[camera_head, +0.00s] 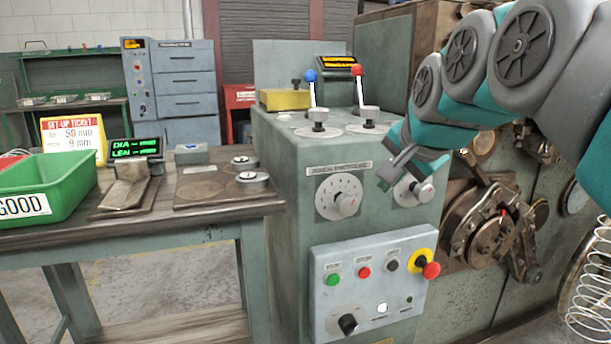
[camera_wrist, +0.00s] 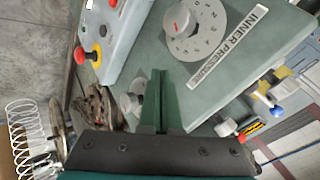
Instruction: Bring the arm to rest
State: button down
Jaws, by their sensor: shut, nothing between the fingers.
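My gripper (camera_head: 390,176) hangs in front of the green-grey coiler cabinet, beside the right-hand numbered dial (camera_head: 414,191), part of which it hides. Its fingers are together with nothing between them; in the wrist view the closed fingers (camera_wrist: 160,86) point toward the panel. My arm reaches in from the upper right. The left numbered dial (camera_head: 343,197) shows under its label, and in the wrist view it is the large dial (camera_wrist: 194,31) beside the words INNER PRESSURE. I cannot tell whether the fingers touch the cabinet.
Blue-knobbed (camera_head: 311,76) and red-knobbed (camera_head: 357,71) levers stand on the cabinet top. A button panel (camera_head: 373,287) with a red emergency stop (camera_head: 431,270) is below. The coiling head (camera_head: 490,237) and a wire spring (camera_head: 592,290) are right. A green bin (camera_head: 84,196) sits on the left bench.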

jog(key=s+d+f+n+g+h, duration=0.1)
jog(key=s+f+n+g, duration=0.8)
jog(key=s+f, duration=2.2)
jog(key=shift+f+n+g, duration=0.25)
jog(key=shift+n+g, duration=0.15)
jog(key=shift+g, duration=0.3)
